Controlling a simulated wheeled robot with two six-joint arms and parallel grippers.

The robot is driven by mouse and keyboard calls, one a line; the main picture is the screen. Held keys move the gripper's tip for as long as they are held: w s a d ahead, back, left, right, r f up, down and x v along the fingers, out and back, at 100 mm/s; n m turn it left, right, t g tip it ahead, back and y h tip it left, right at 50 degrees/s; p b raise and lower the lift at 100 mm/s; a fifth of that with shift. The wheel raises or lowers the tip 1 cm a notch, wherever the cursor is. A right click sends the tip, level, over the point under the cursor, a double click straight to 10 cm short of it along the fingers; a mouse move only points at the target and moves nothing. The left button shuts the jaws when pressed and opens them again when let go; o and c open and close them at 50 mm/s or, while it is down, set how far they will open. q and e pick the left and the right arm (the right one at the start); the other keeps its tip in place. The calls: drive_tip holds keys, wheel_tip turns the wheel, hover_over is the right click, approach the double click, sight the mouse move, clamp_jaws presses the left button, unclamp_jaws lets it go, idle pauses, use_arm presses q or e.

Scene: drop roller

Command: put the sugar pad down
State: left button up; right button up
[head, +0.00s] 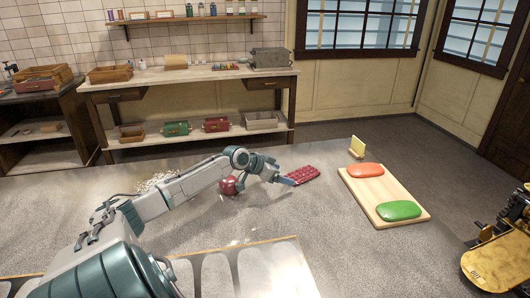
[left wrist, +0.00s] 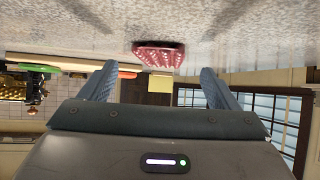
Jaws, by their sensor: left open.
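The pads in view are an orange pad (head: 366,170) and a green pad (head: 399,210), lying apart on a pale wooden board (head: 376,198) at the right of the table. A red, bumpy slab (head: 303,175) lies flat on the table left of the board. It also shows in the left wrist view (left wrist: 158,54), where the scene is upside down. I cannot tell which one is the sugar pad. My left gripper (head: 283,174) is open with its blue fingers just left of the slab. Nothing is between the fingers in the left wrist view (left wrist: 158,72). My right gripper is not in view.
A dark red round object (head: 229,186) sits beside my left forearm. White granules (head: 157,183) lie farther left. A small yellow block (head: 357,147) stands behind the board. A brass-coloured machine (head: 500,258) is at the right edge. The grey tabletop (head: 330,235) before the board is clear.

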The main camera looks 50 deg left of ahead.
use_arm(q)
drive_tip(key=v, duration=0.3)
drive_tip(key=shift+a, duration=0.1)
drive_tip(key=shift+v, duration=1.3)
drive_tip(key=p, duration=0.2)
drive_tip(key=s+r+p, duration=0.1)
drive_tip(key=p, duration=0.1)
drive_tip(key=shift+s+r, duration=0.15)
drive_tip(key=shift+r, duration=0.15)
drive_tip(key=shift+s+a+r+p, duration=0.1)
drive_tip(key=shift+s+p, duration=0.3)
drive_tip(key=shift+p, duration=0.5)
